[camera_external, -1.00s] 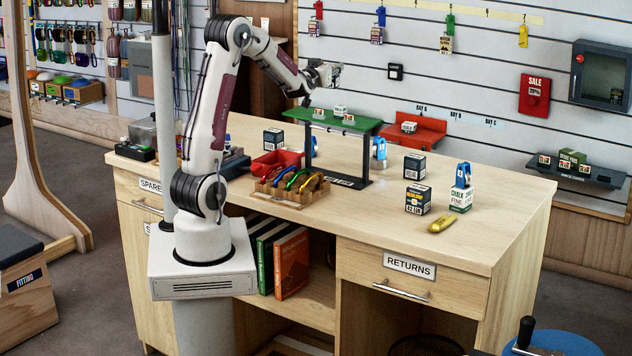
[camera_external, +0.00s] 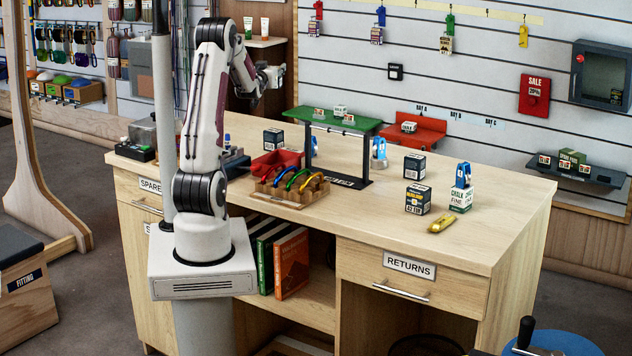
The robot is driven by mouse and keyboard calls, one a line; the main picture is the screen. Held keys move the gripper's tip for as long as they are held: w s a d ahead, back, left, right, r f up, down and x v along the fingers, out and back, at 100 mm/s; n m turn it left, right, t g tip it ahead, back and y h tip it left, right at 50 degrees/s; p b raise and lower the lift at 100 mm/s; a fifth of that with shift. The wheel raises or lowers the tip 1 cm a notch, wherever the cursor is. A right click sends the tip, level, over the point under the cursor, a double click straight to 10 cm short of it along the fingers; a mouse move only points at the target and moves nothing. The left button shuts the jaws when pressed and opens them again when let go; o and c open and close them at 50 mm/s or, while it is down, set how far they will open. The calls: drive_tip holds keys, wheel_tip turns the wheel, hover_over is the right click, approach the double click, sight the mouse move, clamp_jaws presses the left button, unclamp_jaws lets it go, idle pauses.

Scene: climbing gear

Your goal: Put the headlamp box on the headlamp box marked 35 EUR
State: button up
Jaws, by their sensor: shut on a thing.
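My gripper (camera_external: 274,77) is at the back left, in the air beyond the desk's far left part and left of the green-topped stand. It is shut on a small box, taken to be the headlamp box; it is too small and covered to read. Three dark boxes with pale labels stand apart on the desk: one at the back left (camera_external: 273,138), one right of the stand (camera_external: 414,166), and one in front of that (camera_external: 417,199). The front one's label seems to read 42 EUR. I cannot read which is marked 35 EUR.
The green-topped stand (camera_external: 335,120) carries small pale items. A red tray (camera_external: 276,163) and a wooden rack of carabiners (camera_external: 289,190) are left of it. A chalk box (camera_external: 461,198) with a blue device and a yellow item (camera_external: 441,225) lie right. The desk's right end is clear.

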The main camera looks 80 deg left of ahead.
wheel_tip(320, 180, down, 4)
drive_tip(key=shift+r, duration=0.15)
drive_tip(key=shift+f, duration=0.65)
drive_tip(key=shift+f, duration=0.15)
hover_over(273, 130)
wheel_tip(273, 130, down, 6)
idle(0.4)
drive_tip(key=shift+d+f, duration=0.1)
drive_tip(key=shift+f, duration=1.75)
drive_tip(key=shift+f, duration=0.1)
drive_tip(key=o, duration=1.2)
